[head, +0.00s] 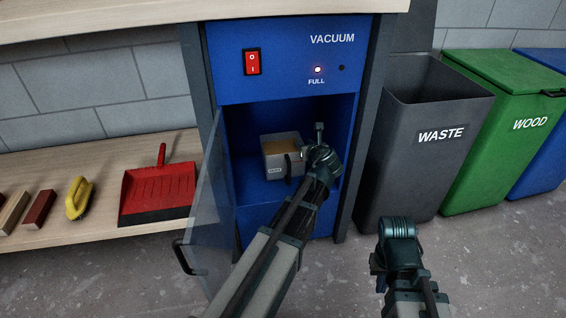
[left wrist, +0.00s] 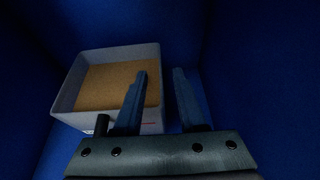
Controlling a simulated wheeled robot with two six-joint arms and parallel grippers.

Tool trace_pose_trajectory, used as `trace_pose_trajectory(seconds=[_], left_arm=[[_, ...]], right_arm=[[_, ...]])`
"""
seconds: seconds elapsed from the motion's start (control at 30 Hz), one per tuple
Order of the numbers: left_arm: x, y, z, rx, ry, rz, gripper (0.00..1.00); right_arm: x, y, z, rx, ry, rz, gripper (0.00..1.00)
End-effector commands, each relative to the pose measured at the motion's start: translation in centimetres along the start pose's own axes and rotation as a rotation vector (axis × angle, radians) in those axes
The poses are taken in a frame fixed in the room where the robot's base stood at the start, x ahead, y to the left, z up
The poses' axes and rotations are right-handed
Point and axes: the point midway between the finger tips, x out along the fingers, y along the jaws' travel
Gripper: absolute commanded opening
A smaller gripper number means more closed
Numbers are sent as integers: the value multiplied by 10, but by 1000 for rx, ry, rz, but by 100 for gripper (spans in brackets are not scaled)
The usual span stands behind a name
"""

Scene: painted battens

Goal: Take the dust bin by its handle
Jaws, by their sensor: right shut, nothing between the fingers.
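The dust bin (head: 281,147) is a small grey open box full of brown dust, on the floor of the blue cabinet compartment. A dark upright handle (head: 287,166) shows on its front. In the left wrist view the bin (left wrist: 150,58) is at the upper left, and the handle (left wrist: 101,125) is left of the fingers. My left gripper (head: 319,138) is inside the compartment, right of the bin. Its fingers (left wrist: 160,80) are apart with nothing between them; the left finger overlaps the bin in view. My right gripper (head: 397,228) is shut and empty, low outside the cabinet.
The clear cabinet door (head: 207,205) stands open on the left. The vacuum panel (head: 284,60) has a red switch and a lit FULL lamp. The waste bin (head: 400,150) stands right of the cabinet. A red dustpan (head: 158,187) and yellow brush (head: 78,198) lie on the left shelf.

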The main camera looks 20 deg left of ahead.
Motion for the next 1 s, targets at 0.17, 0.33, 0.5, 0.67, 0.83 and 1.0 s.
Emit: trace_pose_trajectory(seconds=[0.17, 0.33, 0.5, 0.67, 0.83, 1.0], left_arm=[[29, -1, -4, 0, -1, 1, 40], [32, 0, -2, 0, 0, -1, 40], [31, 0, -2, 0, 0, -1, 27], [31, 0, -2, 0, 0, -1, 0], [31, 0, -2, 0, 0, -1, 0], [31, 0, -2, 0, 0, -1, 0]], right_arm=[[14, -2, -1, 0, 0, 0, 0], [14, -1, -1, 0, 0, 0, 0], [14, -1, -1, 0, 0, 0, 0], [14, -1, -1, 0, 0, 0, 0], [14, -1, -1, 0, 0, 0, 0], [14, -1, -1, 0, 0, 0, 0]])
